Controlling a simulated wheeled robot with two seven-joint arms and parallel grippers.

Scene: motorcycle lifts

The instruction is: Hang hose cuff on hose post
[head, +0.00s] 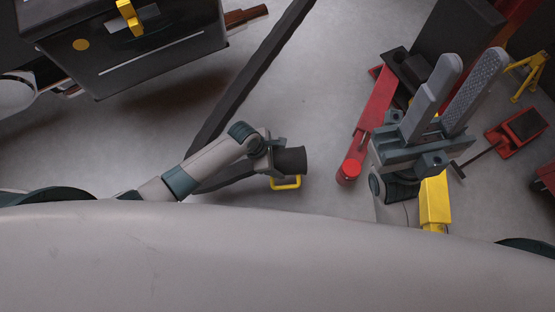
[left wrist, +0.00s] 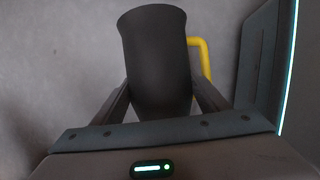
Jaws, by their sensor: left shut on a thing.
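The hose cuff (head: 291,160) is a dark, round sleeve with a yellow loop handle (head: 287,184). My left gripper (head: 278,157) is shut on it, above the floor in the head view. In the left wrist view the cuff (left wrist: 155,60) sits between the two fingers, its wider end pointing away, with the yellow loop (left wrist: 204,55) on its right side. My right gripper (head: 470,68) is open and empty, its two grey fingers apart, at the right of the head view. I cannot clearly identify the hose post.
A long black bar or hose (head: 255,75) crosses diagonally behind my left arm. A dark cabinet-like box (head: 150,60) is at upper left. Red equipment (head: 374,115), a yellow block (head: 435,200), a yellow stand (head: 527,75) and a red jack (head: 517,130) are at right. Middle floor is clear.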

